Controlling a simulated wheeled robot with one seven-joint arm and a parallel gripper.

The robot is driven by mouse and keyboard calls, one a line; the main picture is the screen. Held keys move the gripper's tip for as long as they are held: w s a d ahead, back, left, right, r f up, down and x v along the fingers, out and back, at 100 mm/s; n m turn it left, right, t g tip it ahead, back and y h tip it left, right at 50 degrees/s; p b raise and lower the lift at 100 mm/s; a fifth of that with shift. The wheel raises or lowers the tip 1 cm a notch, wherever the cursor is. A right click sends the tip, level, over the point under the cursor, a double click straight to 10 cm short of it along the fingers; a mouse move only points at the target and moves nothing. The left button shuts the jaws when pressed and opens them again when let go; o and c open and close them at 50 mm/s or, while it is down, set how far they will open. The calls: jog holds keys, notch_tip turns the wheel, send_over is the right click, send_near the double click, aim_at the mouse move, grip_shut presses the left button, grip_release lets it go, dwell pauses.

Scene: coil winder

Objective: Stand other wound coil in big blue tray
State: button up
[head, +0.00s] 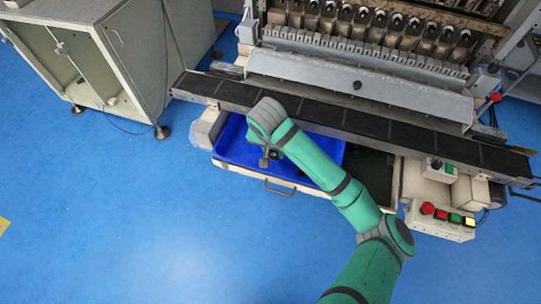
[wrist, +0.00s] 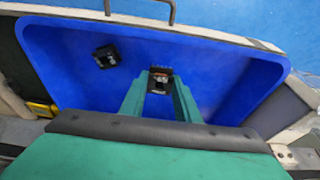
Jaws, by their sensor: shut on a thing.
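The big blue tray (head: 232,150) lies in a pulled-out drawer below the machine; its blue floor fills much of the wrist view (wrist: 215,75). My gripper (wrist: 160,82) reaches down into the tray and is shut on a wound coil (wrist: 160,72), small and dark with a lighter patch, held between the fingertips. I cannot tell whether it touches the tray floor. Another wound coil (wrist: 106,56), dark, is in the tray to the left of my gripper, apart from it. In the head view my arm hides part of the tray and the coils.
The drawer has a front handle (head: 280,188). The long dark conveyor ledge (head: 350,125) of the coil winder runs just behind and above the tray. A control box with coloured buttons (head: 440,220) is at the right. A grey cabinet (head: 130,60) stands at the left. Blue floor in front is clear.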

jog(key=shift+w+a+f, duration=0.3)
jog(key=shift+a+f, duration=0.05)
jog(key=shift+f, duration=0.15)
jog(key=shift+w+a+f, duration=0.15)
jog(key=shift+f, duration=0.85)
jog(key=shift+w+a+f, duration=0.1)
jog(key=shift+a+f, duration=0.05)
jog(key=shift+f, duration=0.8)
jog(key=shift+f, duration=0.15)
jog(key=o, duration=1)
